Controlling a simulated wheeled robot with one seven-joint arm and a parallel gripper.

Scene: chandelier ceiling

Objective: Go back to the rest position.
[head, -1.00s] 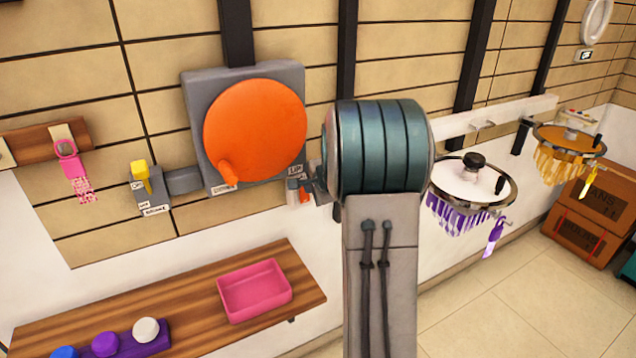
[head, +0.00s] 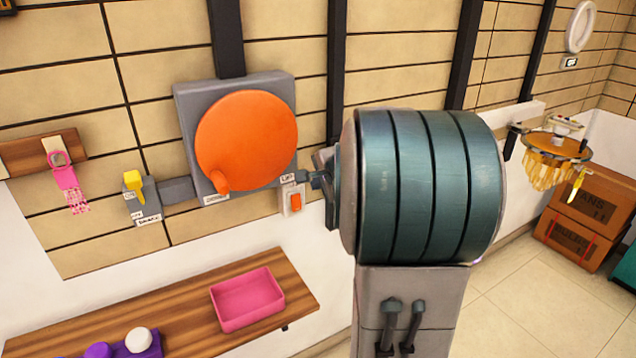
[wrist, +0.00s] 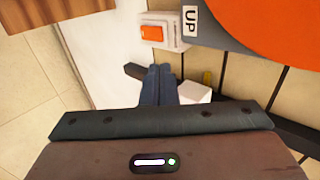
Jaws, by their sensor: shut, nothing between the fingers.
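My gripper (head: 320,181) shows only in small part in the head view, left of my large teal arm link, which hides the rest. In the wrist view its dark fingers (wrist: 158,86) are together, with nothing between them. They are in front of the wall, below the orange rocker switch (wrist: 153,32) in that picture and apart from it. In the head view the switch (head: 296,202) sits on a pale plate under a label, just left of the gripper. An "UP" label (wrist: 190,20) shows in the wrist view.
A big orange disc (head: 246,140) on a grey wall plate is left of my arm. A wooden shelf (head: 180,318) holds a pink tray (head: 222,318). A chandelier (head: 555,146) hangs at right over stacked boxes (head: 578,238). Tiled floor at lower right is clear.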

